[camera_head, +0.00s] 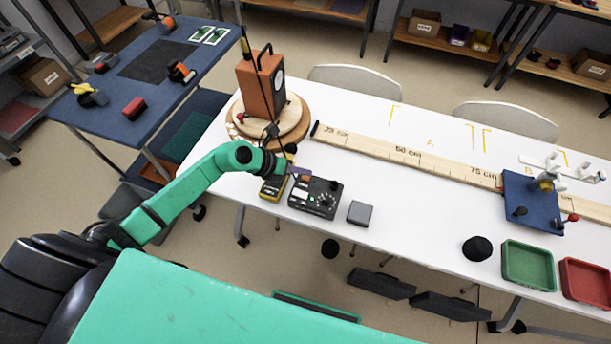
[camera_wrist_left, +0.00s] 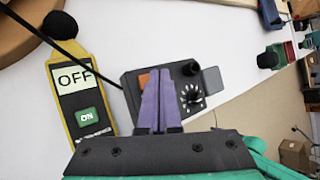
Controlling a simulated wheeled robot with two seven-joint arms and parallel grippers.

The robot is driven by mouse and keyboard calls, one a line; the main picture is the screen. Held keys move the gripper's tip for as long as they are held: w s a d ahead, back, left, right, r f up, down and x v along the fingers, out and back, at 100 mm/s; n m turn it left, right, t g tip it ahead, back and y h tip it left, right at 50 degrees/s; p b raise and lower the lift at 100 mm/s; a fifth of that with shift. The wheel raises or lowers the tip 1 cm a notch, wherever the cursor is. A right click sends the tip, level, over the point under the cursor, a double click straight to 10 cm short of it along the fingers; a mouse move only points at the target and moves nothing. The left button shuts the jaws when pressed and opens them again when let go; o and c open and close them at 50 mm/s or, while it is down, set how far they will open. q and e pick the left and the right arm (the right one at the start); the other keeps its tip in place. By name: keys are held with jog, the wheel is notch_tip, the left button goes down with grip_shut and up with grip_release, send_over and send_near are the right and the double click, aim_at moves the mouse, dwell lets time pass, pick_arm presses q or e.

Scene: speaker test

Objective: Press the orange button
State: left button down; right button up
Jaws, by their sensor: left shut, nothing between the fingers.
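The black control box (camera_head: 325,203) with a dial and knobs lies on the white table; in the left wrist view the box (camera_wrist_left: 190,123) is partly behind my fingers. An orange patch, the orange button (camera_wrist_left: 144,79), shows at the box's upper left corner in the left wrist view, partly covered by the fingers. My left gripper (camera_head: 301,172) is shut and empty, its purple fingertips over the button side of the box. The wrist view shows the fingers (camera_wrist_left: 160,75) together; I cannot tell whether they touch the button. My right gripper is not in view.
A yellow meter (camera_wrist_left: 66,110) with OFF on its screen and a green ON button lies beside the box. A grey block (camera_head: 360,213) sits right of it. An orange speaker (camera_head: 253,90) stands behind on a round wooden base. A wooden ruler (camera_head: 400,150) runs along the table.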

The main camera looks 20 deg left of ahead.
aim_at(302, 179)
pick_arm(q)
jog(key=shift+f, duration=0.45)
jog(key=shift+f+b, duration=0.5)
jog(key=shift+b, duration=0.2)
jog(key=shift+r+p, duration=0.95)
jog(key=shift+r, duration=0.05)
notch_tip(302, 179, up, 6)
jog(key=p, duration=0.5)
